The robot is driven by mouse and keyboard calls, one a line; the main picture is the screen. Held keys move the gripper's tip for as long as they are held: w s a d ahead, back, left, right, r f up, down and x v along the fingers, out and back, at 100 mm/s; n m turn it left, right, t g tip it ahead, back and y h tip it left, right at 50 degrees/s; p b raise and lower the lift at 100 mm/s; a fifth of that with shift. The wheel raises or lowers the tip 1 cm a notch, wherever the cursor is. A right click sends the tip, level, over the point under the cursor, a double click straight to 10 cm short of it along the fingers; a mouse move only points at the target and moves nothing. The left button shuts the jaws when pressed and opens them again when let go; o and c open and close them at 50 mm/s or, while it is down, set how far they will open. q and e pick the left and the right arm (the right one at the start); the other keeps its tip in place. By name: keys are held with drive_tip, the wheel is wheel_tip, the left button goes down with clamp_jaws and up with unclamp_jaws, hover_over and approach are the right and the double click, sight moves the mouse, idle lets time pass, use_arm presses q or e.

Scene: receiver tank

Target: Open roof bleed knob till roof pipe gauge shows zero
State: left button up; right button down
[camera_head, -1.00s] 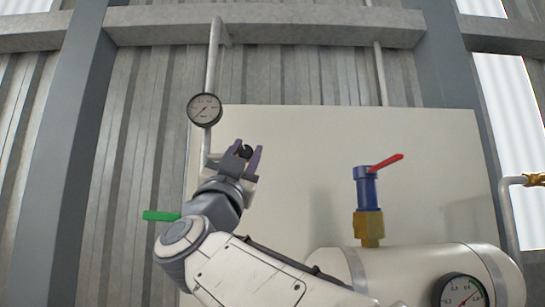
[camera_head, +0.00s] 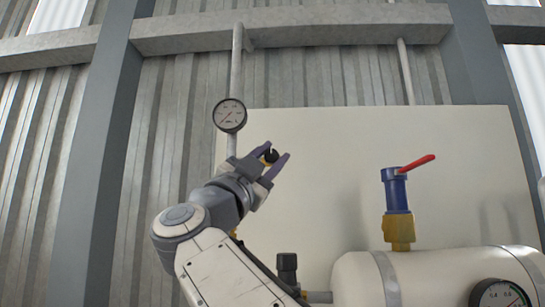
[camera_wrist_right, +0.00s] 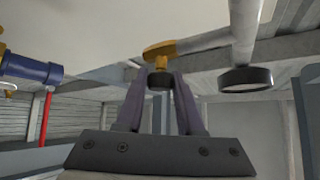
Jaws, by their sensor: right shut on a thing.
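The roof bleed knob (camera_head: 271,156) is a small black knob between the fingertips of my right gripper (camera_head: 273,154). In the right wrist view the purple fingers close on the dark knob (camera_wrist_right: 160,82) from both sides, just below a brass fitting (camera_wrist_right: 160,56). The roof pipe gauge (camera_head: 229,115) is a round dial with a black rim on the vertical pipe (camera_head: 236,65), left of and above the gripper. Its needle appears to point to the lower left; the scale is too small to read surely. My left gripper is not in view.
A white tank (camera_head: 430,275) stands at lower right with a blue valve (camera_head: 396,190) and red lever (camera_head: 417,163) on top. A second gauge (camera_head: 500,295) is cut off at the bottom edge. A pale panel (camera_head: 330,140) is behind; wall space left of the arm is clear.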

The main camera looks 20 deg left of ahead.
drive_tip(key=c, duration=0.5)
unclamp_jaws()
drive_tip(key=shift+c, duration=0.2)
drive_tip(key=b+v, duration=0.7)
drive_tip(key=v, duration=0.3)
drive_tip(key=shift+s+f, duration=0.15)
drive_tip(key=shift+s, duration=0.1)
